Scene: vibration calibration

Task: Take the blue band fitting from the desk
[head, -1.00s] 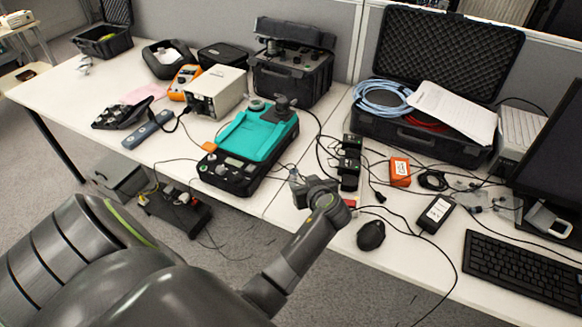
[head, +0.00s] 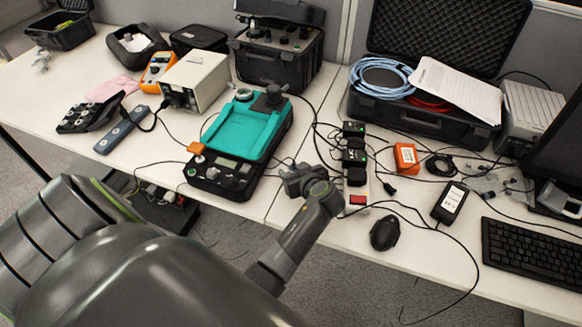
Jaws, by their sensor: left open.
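I cannot make out a blue band on any small fitting on the white desk (head: 232,222); the fitting may be too small to see or hidden by my left gripper. My left gripper (head: 297,178) is open, over the front part of the desk near the seam between two tabletops. It is just right of the black and teal instrument (head: 243,135) and left of the small black adapters. Nothing shows clearly between its fingers. My right gripper is not in view.
Black adapters (head: 354,155), an orange box (head: 406,157), a black mouse (head: 384,233) and loose cables lie to the right. An open black case (head: 423,124) with blue cable (head: 384,78) stands behind. A keyboard (head: 533,255) is at the right. Bare desk shows in front of the mouse.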

